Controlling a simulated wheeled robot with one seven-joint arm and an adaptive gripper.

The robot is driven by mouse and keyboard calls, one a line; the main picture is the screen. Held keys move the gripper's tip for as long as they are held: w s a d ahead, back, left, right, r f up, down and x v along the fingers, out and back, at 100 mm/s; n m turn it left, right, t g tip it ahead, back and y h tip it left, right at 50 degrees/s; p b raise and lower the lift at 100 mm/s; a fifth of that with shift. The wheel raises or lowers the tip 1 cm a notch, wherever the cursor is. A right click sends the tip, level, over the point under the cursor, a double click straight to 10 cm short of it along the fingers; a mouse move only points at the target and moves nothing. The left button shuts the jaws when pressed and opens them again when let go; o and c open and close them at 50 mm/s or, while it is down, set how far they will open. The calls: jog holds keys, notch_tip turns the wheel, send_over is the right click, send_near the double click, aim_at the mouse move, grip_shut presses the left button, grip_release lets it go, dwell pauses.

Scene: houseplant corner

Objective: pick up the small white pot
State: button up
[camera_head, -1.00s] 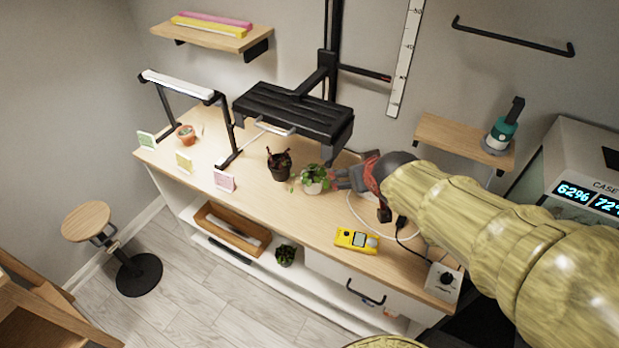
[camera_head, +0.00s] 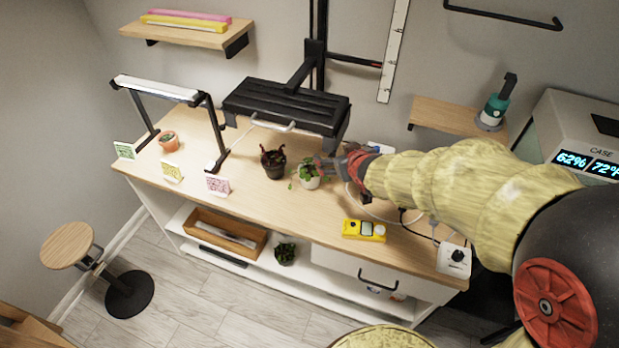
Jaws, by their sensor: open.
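The small white pot (camera_head: 311,182) with a leafy green plant stands upright on the wooden bench top (camera_head: 275,205), right of a dark pot. My gripper (camera_head: 325,168) comes in from the right at the pot's plant, with its fingers open. The fingertips overlap the leaves in the picture. I cannot tell whether they touch the pot or the plant. Part of the foliage is hidden behind the fingers.
A dark pot (camera_head: 273,165) with a dark plant stands close on the left. A black lamp panel (camera_head: 285,105) hangs above and behind. A yellow meter (camera_head: 364,230) and cables lie in front on the right. Small cards (camera_head: 218,185) stand along the left front edge.

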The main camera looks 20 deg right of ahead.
jog(key=w+a+f+t+y+b, duration=0.15)
jog(key=w+f, duration=0.25)
jog(key=f, duration=0.4)
jog(key=n+y+b, duration=0.1)
jog(key=n+y, duration=0.1)
send_near(307, 168)
jog(key=shift+f+t, duration=0.2)
jog(key=shift+t, duration=0.15)
jog(key=shift+w+a+f+y, duration=0.1)
jog(key=shift+w+f+y, duration=0.05)
jog(key=shift+y, duration=0.2)
jog(key=b+x, duration=0.1)
jog(key=x, duration=0.2)
jog(key=b+x, duration=0.2)
jog(key=x, duration=0.1)
jog(key=shift+d+f, duration=0.2)
jog(key=shift+f, duration=0.15)
jog(key=shift+w+a+f, duration=0.1)
jog(key=shift+w, duration=0.4)
jog(key=c, duration=1.5)
